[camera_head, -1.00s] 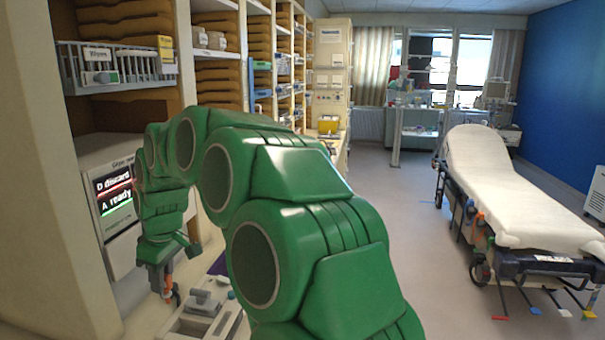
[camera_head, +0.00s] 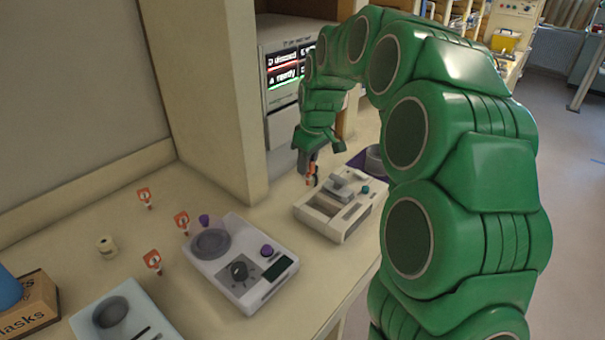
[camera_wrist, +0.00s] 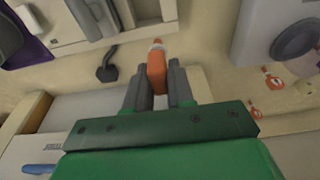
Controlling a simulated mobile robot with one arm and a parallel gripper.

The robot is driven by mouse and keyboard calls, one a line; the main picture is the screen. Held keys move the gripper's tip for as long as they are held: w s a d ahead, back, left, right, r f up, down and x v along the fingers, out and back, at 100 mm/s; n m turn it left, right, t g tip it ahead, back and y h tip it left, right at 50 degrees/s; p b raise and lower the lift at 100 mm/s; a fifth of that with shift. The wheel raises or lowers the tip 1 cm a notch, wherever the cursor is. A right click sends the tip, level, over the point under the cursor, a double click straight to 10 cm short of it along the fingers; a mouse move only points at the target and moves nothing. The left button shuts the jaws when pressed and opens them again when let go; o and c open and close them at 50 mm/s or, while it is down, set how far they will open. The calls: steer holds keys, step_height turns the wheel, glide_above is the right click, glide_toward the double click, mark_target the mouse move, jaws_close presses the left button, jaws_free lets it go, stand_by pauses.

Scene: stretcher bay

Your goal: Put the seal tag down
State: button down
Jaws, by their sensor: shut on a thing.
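My gripper (camera_head: 311,176) points down over the counter beside the pale grey device (camera_head: 335,228), left of its back part. In the wrist view my gripper (camera_wrist: 157,88) is shut on an orange piece with a pale band near its tip, which I take as the seal tag (camera_wrist: 157,70). It shows as a small orange bit in the head view (camera_head: 312,170). I cannot tell whether it touches the counter. Three other orange-and-white tags (camera_head: 183,221) (camera_head: 145,197) (camera_head: 153,261) are on the counter to the left.
A white device with a dial (camera_head: 240,272) stands on the counter, with a purple cap (camera_head: 204,220) behind it. A shelf post (camera_head: 215,110) rises behind the counter.

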steer(key=shift+w+a+f, duration=0.15)
steer(key=shift+w+f, duration=1.4)
steer(key=shift+f, duration=0.3)
steer(key=shift+w+a+f, duration=0.2)
steer(key=shift+w+f, duration=1.35)
steer(key=shift+f, duration=0.3)
steer(key=shift+w+a+f, duration=0.15)
steer(key=shift+w+f, duration=1.4)
steer(key=shift+f, duration=0.3)
steer(key=shift+f, duration=0.1)
steer(key=c, duration=1)
jaws_free()
